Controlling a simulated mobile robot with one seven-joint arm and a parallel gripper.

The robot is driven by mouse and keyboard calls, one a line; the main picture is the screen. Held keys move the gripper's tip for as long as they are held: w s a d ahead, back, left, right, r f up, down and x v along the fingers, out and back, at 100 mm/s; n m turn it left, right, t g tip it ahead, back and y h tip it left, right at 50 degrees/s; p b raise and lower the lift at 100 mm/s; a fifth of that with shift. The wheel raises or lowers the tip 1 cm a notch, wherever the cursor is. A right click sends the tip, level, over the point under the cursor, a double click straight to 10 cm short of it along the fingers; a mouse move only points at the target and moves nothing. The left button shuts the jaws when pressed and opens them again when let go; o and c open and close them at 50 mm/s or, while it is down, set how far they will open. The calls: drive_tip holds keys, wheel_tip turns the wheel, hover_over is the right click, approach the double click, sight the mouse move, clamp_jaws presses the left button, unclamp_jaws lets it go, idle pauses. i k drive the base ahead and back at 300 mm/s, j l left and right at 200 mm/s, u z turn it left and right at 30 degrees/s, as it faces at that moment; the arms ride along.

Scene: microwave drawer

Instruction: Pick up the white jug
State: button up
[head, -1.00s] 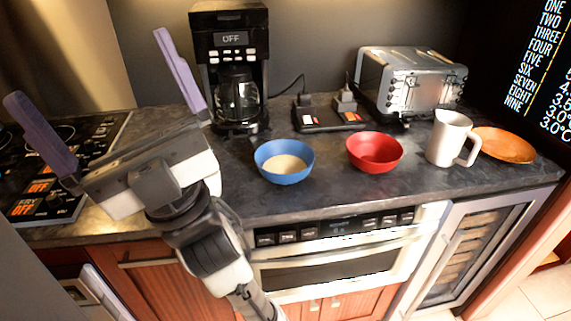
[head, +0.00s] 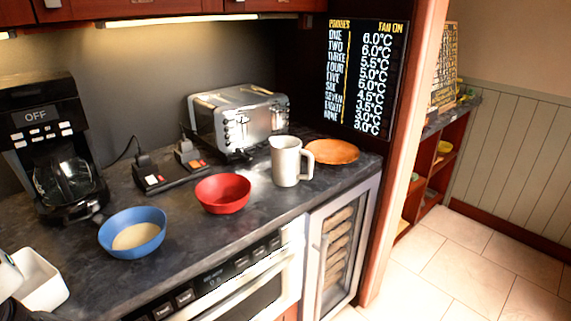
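The white jug (head: 286,162) stands upright on the dark counter in the head view, right of the red bowl and in front of the toaster's right end. Its handle points to the right and toward me. It looks light grey-white, and its opening faces up. My gripper's fingers are out of view. Only a small piece of my arm shows at the lower left edge, far from the jug.
A red bowl (head: 223,193) stands left of the jug. A wooden plate (head: 333,151) lies close behind its right side. A toaster (head: 238,121), blue bowl (head: 133,233), coffee maker (head: 48,143) and white container (head: 42,284) also stand on the counter. The counter's front edge is near the jug.

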sight(287, 152)
drive_tip(key=l+u, duration=0.15)
drive_tip(key=u, duration=0.45)
drive_tip(key=i+l+u, duration=0.1)
drive_tip(key=l+u, duration=0.2)
drive_tip(key=l, duration=0.15)
drive_tip(key=l+u, duration=0.3)
drive_tip(key=l, duration=0.15)
drive_tip(key=l+u, duration=0.15)
drive_tip(key=l, duration=0.9)
drive_tip(key=i+l, duration=0.45)
